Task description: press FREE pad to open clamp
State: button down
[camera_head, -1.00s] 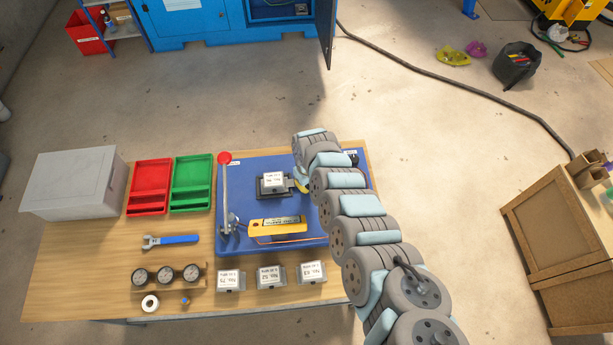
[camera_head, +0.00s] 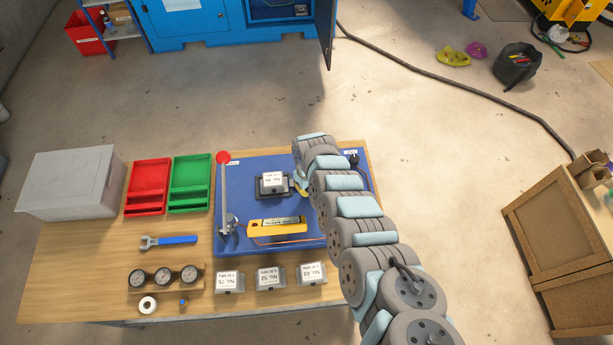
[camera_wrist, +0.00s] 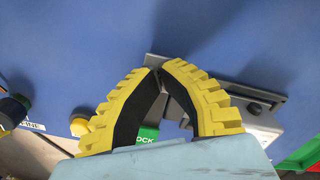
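My gripper (camera_wrist: 160,70) shows two yellow, black-lined fingers whose tips meet, with nothing seen held between them. In the head view its yellow fingers (camera_head: 301,187) are just right of the grey clamp fixture (camera_head: 260,193), which holds a block with a white label (camera_head: 272,179) on the blue board (camera_head: 240,165). In the wrist view, part of the grey metal fixture (camera_wrist: 258,120) lies behind the fingers. A green pad (camera_wrist: 147,133) lettered "OCK", partly covered, shows between them. I cannot make out a FREE pad; the fingers and arm hide part of that area.
A red-knobbed lever (camera_head: 224,190) stands on the board's left side. A yellow meter (camera_head: 277,226) lies in front of the fixture. A black knob (camera_head: 354,160) is at the back right. Several labelled blocks line the table's front; red (camera_head: 150,186) and green (camera_head: 191,184) trays lie left.

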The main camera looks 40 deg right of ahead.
jog(key=shift+r, duration=0.15)
notch_tip(320, 180, up, 7)
jog(key=p, duration=0.8)
dwell(0.5)
